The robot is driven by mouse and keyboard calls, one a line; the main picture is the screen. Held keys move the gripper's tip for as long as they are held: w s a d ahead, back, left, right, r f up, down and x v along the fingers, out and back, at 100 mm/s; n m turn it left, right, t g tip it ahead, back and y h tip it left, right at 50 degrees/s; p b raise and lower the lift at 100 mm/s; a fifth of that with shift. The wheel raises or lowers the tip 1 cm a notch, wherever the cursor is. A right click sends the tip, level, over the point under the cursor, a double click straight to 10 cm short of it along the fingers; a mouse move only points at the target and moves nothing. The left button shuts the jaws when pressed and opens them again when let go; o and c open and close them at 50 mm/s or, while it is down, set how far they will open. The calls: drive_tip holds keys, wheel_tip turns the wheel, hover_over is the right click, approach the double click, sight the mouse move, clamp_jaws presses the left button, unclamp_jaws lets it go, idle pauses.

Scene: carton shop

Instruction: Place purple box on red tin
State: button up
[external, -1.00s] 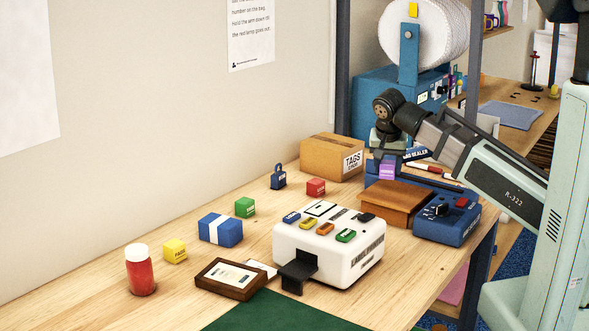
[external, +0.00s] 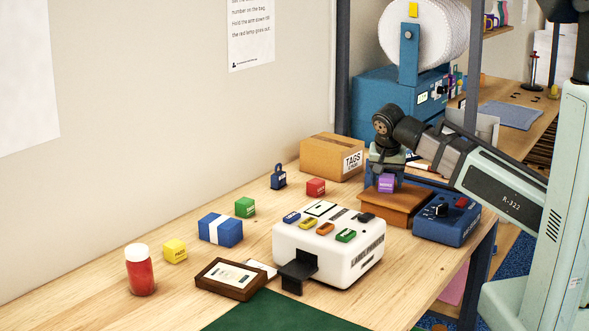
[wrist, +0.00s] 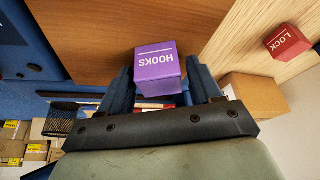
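The purple box (external: 386,183), lettered HOOKS, is between the fingers of my gripper (external: 384,170), at the brown wooden block. In the wrist view the purple box (wrist: 158,73) sits between the two blue fingers, and my gripper (wrist: 158,66) is shut on it. Whether the box touches the wood beneath cannot be told. A small red cube-shaped tin (external: 316,187) stands on the table left of my gripper, its top bare. In the wrist view the red tin (wrist: 286,42), lettered LOCK, is at the upper right.
A brown wooden block (external: 402,203) is beside the blue sealer (external: 447,218). A cardboard carton (external: 331,157) stands behind the red tin. A dark padlock (external: 278,179), green cube (external: 244,206) and white printer (external: 328,246) are nearby. A red jar (external: 141,272) stands far left.

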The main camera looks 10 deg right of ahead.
drive_tip(key=shift+o, duration=0.8)
drive_tip(key=shift+r, duration=0.15)
drive_tip(key=v, duration=1.2)
